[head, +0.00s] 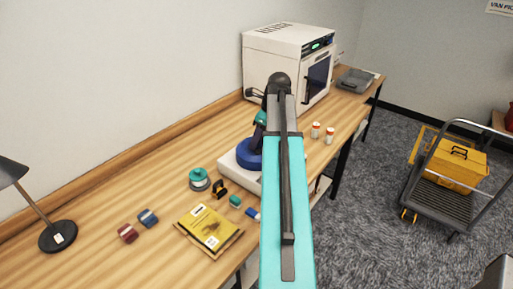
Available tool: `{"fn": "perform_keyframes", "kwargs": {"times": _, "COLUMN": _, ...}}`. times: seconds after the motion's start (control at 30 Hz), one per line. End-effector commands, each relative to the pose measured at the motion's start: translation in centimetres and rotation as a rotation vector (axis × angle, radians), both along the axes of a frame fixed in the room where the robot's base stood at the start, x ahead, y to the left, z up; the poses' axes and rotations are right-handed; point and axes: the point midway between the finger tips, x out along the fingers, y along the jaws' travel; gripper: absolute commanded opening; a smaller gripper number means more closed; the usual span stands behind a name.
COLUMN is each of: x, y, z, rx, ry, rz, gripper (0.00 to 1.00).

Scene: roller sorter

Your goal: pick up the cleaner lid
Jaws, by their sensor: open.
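A round blue piece (246,157), which may be the cleaner lid, sits on a low white box (230,165) on the wooden table. My turquoise arm hides the right side of both. The end of my arm bends down over the blue piece, and my gripper (258,136) is at or just above it. The gripper is small and dark here. Its fingertips are hard to make out, and I cannot tell whether they touch the blue piece. I see nothing held in it.
Left of the box lie a teal-and-grey roll (199,179), a yellow packet (209,230) and small blocks. A desk lamp (58,236) stands far left. A white machine (285,60), two small bottles (316,130) and a grey tray (355,80) are behind. A cart (440,200) stands right.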

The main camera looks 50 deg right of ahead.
Motion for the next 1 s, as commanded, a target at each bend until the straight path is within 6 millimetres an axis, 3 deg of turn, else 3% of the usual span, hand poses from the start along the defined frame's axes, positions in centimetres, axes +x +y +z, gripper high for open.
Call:
{"fn": "perform_keyframes", "kwargs": {"times": 0.47, "x": 0.01, "y": 0.02, "z": 0.01, "rx": 0.0, "ry": 0.0, "rz": 0.0, "gripper": 0.45}}
{"fn": "perform_keyframes", "kwargs": {"times": 0.73, "x": 0.0, "y": 0.02, "z": 0.0, "rx": 0.001, "ry": 0.0, "rz": 0.0, "gripper": 0.01}}
{"fn": "perform_keyframes", "kwargs": {"times": 1.0, "x": 0.01, "y": 0.03, "z": 0.01, "rx": 0.001, "ry": 0.0, "rz": 0.001, "gripper": 0.0}}
